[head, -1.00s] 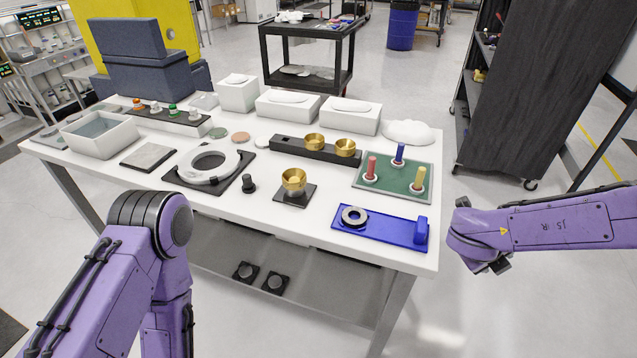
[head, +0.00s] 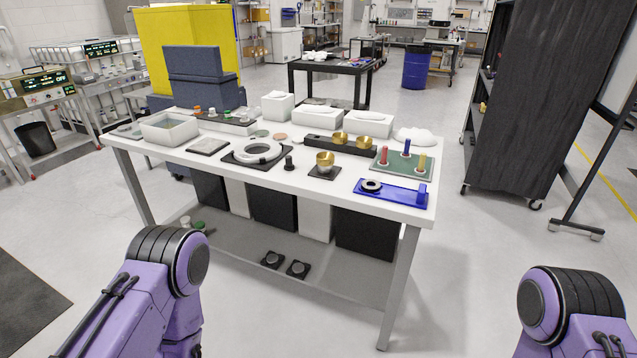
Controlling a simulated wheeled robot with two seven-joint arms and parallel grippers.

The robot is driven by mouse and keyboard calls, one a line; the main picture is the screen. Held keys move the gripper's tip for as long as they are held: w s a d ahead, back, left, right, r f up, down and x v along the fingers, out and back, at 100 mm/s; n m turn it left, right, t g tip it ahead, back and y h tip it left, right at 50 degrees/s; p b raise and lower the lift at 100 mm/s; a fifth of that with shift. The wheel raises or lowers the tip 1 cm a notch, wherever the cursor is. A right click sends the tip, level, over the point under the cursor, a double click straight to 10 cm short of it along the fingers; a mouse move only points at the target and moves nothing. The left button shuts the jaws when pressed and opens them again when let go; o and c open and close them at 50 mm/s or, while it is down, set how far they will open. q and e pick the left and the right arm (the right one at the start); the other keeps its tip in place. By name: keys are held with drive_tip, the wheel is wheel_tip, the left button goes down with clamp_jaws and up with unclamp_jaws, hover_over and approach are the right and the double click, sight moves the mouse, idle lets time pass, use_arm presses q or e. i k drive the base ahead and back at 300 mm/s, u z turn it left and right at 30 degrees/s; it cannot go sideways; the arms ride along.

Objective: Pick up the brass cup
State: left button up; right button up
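Three brass cups are on the white table (head: 135,147). One brass cup (head: 325,159) stands on a small dark square base (head: 324,173) near the table's front edge. The other two, a left one (head: 340,137) and a right one (head: 363,141), sit side by side on a long black block (head: 318,143) behind it. Neither of my grippers is in view. Only purple links of my arms show at the lower left and lower right, in front of the table and apart from the cups.
A small black knob (head: 289,163) and a white ring fixture (head: 258,151) are left of the front cup. A blue plate (head: 402,193) and a green pegged board (head: 410,169) are to its right. A dark cabinet (head: 525,100) stands right of the table. Floor in front is clear.

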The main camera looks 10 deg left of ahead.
sight(322, 158)
drive_tip(key=u, duration=0.9)
drive_tip(key=i, duration=0.9)
drive_tip(key=z, duration=0.8)
drive_tip(key=i, duration=0.55)
drive_tip(key=z, duration=0.5)
